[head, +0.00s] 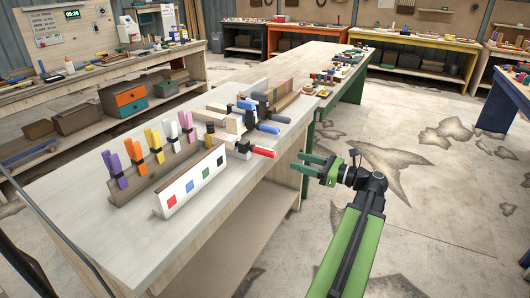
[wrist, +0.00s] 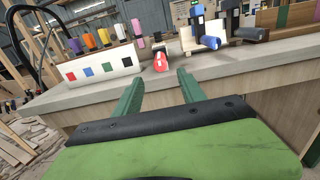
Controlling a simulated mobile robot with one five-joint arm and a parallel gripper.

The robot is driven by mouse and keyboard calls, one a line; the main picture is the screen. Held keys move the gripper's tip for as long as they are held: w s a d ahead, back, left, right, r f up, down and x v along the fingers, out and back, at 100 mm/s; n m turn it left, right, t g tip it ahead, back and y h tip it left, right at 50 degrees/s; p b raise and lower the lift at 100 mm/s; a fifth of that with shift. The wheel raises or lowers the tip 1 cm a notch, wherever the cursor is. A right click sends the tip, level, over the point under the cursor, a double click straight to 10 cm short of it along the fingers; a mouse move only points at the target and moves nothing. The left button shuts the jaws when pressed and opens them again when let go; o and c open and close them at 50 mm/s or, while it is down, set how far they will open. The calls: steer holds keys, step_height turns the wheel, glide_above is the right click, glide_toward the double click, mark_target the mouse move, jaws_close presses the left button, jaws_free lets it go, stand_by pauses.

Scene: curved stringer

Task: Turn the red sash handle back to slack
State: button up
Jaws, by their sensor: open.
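The red sash handle (head: 263,152) sticks out toward the front edge of the workbench, from a dark clamp body beside the white board. In the wrist view the red handle (wrist: 160,62) points at the camera, just beyond and between my fingertips. My gripper (head: 308,163) is green, open and empty, off the bench's front edge to the right of the handle and apart from it. In the wrist view its two fingers (wrist: 160,82) stand spread below the handle. A blue handle (head: 268,128) lies farther along the same edge.
A white board with coloured squares (head: 194,182) stands left of the handle. Behind it a wooden rack (head: 150,180) holds several coloured clamps. Wood blocks (head: 225,120) lie behind the handle. The bench's front left corner (head: 120,262) is bare, and the floor at right is open.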

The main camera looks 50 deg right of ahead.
mark_target(266, 152)
steer(key=x, duration=1.3)
steer(key=shift+w+a, duration=0.1)
steer(key=shift+w, duration=0.25)
jaws_close()
